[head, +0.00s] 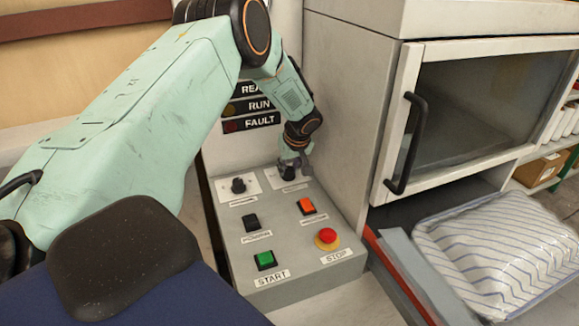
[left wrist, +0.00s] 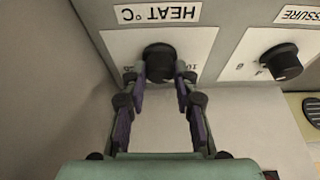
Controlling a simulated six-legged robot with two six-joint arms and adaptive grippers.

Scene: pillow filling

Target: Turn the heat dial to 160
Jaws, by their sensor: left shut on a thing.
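The heat dial is a black round knob (left wrist: 159,58) on a white plate labelled HEAT °C in the left wrist view, where the picture is upside down. My left gripper (left wrist: 160,76) has its two fingers on either side of this knob and is shut on it. In the head view my left gripper (head: 297,165) reaches down to the dial at the back right of the grey control box (head: 290,268). The scale numbers are mostly hidden by the fingers, and I cannot read the setting. My right gripper is not in view.
The pressure dial (head: 238,186) stands beside the heat dial. A black switch (head: 251,222), an orange switch (head: 306,206), a green start button (head: 265,259) and a red stop button (head: 327,238) are nearer. A cabinet (head: 340,110) stands close right; a striped pillow (head: 495,255) lies further right.

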